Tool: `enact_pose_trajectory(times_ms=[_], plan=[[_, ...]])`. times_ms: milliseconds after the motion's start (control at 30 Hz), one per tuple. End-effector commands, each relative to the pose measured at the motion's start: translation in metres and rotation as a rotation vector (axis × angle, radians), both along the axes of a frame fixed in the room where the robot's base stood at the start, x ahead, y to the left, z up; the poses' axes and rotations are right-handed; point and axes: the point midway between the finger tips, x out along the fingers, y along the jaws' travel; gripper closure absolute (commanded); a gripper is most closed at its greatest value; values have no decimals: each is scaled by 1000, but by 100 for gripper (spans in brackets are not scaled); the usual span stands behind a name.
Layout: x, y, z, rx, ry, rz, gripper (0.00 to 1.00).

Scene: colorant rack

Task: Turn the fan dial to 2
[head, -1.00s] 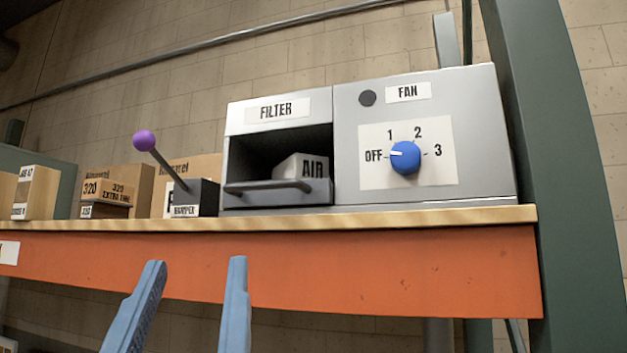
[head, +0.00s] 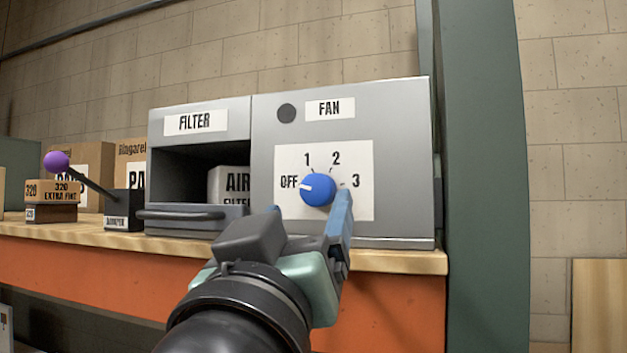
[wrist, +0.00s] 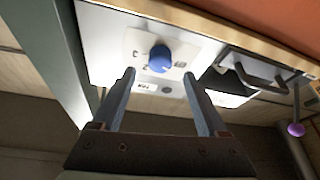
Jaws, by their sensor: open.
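The blue fan dial (head: 318,189) sits on a white label plate (head: 362,212) marked OFF, 1, 2 and 3, on the front of the grey fan box (head: 408,165). Its white pointer line points left, at OFF. My gripper (head: 308,212) is open and empty in front of the dial, with one blue finger at the dial's lower right in the head view. In the wrist view the dial (wrist: 160,59) appears ahead of and between the open fingers (wrist: 158,74). I cannot tell whether a finger touches it.
The filter bay (head: 185,175) is left of the fan panel, with a protruding handle (head: 180,214). A damper lever with a purple knob (head: 57,161) and boxes (head: 92,160) stand farther left. A green post (head: 485,180) rises at the right. The wooden shelf edge (head: 400,262) runs below.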

Motion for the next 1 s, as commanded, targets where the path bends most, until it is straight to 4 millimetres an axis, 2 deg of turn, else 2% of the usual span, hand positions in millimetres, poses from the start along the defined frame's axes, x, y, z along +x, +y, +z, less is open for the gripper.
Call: enact_pose_trajectory(times_ms=[100,300,667,1000], plan=[[20,-4,11,1,2,0,24],[40,-8,18,0,0,0,24],[44,-9,18,0,-2,1,24],[44,-9,18,1,-1,1,83]])
